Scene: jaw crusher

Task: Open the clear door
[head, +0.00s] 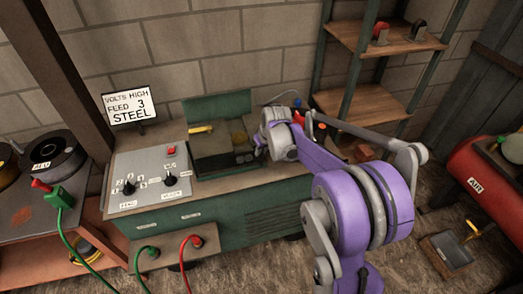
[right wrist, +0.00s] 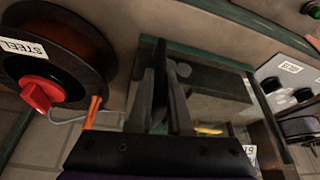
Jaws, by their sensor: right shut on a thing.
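The welder (head: 200,215) is a green machine with a grey control panel, and an open-topped compartment sits at its top. A dark, see-through panel, which looks like the clear door (head: 215,150), lies at this compartment; its exact angle is hard to tell. It also shows in the right wrist view (right wrist: 215,82). My right gripper (head: 261,148) is at the right side of the compartment, partly hidden by its own wrist. In the right wrist view, its two dark fingers (right wrist: 160,88) are close together on a thin edge or handle of the door. My left gripper is out of view.
A spool marked STEEL (right wrist: 55,55) with a red knob stands close to my right gripper. A sign (head: 129,106) stands behind the control panel. Shelves (head: 385,40) rise at the back right, and a red air tank (head: 490,170) stands at the far right.

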